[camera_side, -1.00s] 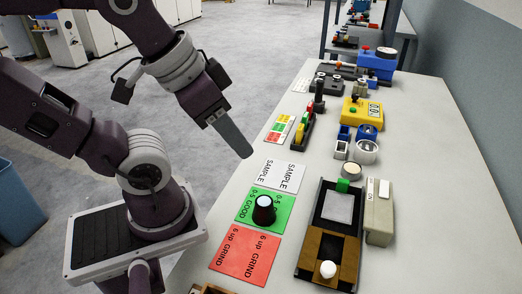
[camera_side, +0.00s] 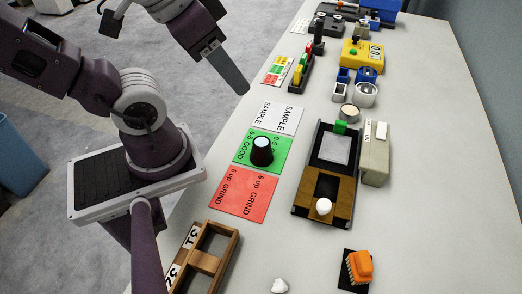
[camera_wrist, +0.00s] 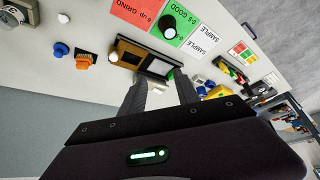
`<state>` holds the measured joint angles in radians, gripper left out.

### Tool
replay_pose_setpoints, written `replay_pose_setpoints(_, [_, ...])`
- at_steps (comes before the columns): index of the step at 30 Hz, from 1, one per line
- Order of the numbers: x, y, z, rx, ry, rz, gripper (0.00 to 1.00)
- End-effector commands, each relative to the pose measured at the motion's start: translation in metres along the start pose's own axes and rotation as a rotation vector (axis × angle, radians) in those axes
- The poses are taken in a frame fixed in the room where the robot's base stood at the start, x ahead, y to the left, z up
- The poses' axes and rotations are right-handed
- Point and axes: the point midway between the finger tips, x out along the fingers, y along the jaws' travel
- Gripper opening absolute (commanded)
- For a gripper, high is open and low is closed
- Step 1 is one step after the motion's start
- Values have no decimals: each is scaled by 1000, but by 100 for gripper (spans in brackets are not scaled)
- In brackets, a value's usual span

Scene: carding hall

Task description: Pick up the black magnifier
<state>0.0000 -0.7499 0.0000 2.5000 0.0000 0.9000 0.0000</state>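The black magnifier (camera_side: 262,152) stands upright on the green "0-5 GOOD" card (camera_side: 243,150). It is a short black cylinder with a pale lens on top. In the wrist view it also shows near the top (camera_wrist: 169,27), beyond the fingers and not between them. My gripper (camera_side: 243,88) is in the air above the table's left edge, up-picture from the magnifier and apart from it. In the wrist view its two fingers (camera_wrist: 162,92) stand apart with nothing held between them.
A red card (camera_side: 244,195) and a white SAMPLE card (camera_side: 276,118) flank the green one. A dark tray with brown slide (camera_side: 345,190) and a beige box (camera_side: 376,160) stand right. A wooden rack (camera_side: 220,243) and orange brush (camera_side: 360,265) lie nearer. Bare table surrounds them.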

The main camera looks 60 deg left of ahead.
Motion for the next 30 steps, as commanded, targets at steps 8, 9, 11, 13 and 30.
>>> replay_pose_setpoints(8, [0,0,0,0,0,0,38])
replay_pose_setpoints(9, [0,0,0,0,0,0,38])
replay_pose_setpoints(11, [0,0,0,0,0,0,38])
replay_pose_setpoints(13, [0,0,0,0,0,0,38])
replay_pose_setpoints(30, [14,-1,1,104,-115,-13,69])
